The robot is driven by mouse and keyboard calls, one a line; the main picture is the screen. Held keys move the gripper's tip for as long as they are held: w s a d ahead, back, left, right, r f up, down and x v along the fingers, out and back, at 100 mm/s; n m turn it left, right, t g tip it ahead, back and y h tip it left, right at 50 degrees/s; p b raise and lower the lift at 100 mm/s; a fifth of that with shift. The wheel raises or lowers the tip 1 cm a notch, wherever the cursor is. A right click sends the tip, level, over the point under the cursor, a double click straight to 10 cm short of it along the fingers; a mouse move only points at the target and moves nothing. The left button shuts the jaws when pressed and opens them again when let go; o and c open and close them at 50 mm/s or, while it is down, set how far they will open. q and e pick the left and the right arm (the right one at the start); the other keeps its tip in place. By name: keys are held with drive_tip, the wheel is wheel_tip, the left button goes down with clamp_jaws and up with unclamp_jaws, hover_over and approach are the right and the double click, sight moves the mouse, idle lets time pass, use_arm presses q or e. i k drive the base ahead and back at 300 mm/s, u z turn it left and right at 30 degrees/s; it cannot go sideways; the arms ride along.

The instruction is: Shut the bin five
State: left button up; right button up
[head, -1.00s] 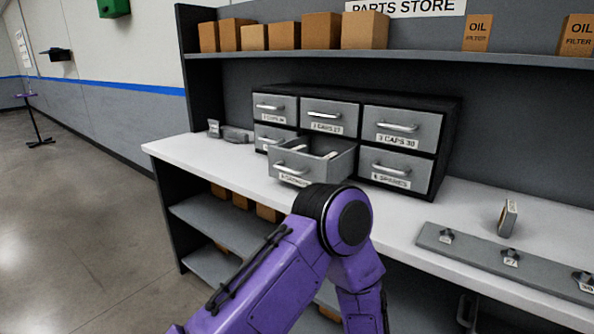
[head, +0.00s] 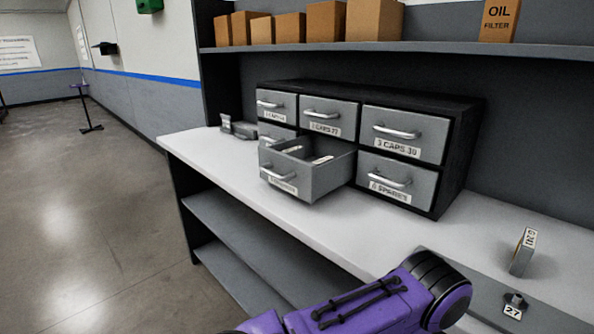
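Bin five (head: 292,181) is the lower middle drawer of the grey six-drawer cabinet (head: 462,130) on the white counter. It is pulled well out, and light-coloured items show inside. Its handle (head: 278,175) faces the front left, and the label below it is too blurred to read. No gripper touches it in view. A purple arm of mine reaches across the bottom of the head view, below and to the right of the drawer. Neither of my grippers is in view.
The other drawers look shut. Bin six (head: 397,180) is right of the open drawer. The counter (head: 228,165) is clear in front of the cabinet. A small tagged part (head: 523,252) stands at the right. Cardboard boxes (head: 326,22) line the shelf above.

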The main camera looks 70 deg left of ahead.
sight(306, 181)
drive_tip(key=u, duration=3.8)
drive_tip(key=i, duration=0.7)
drive_tip(key=z, duration=1.35)
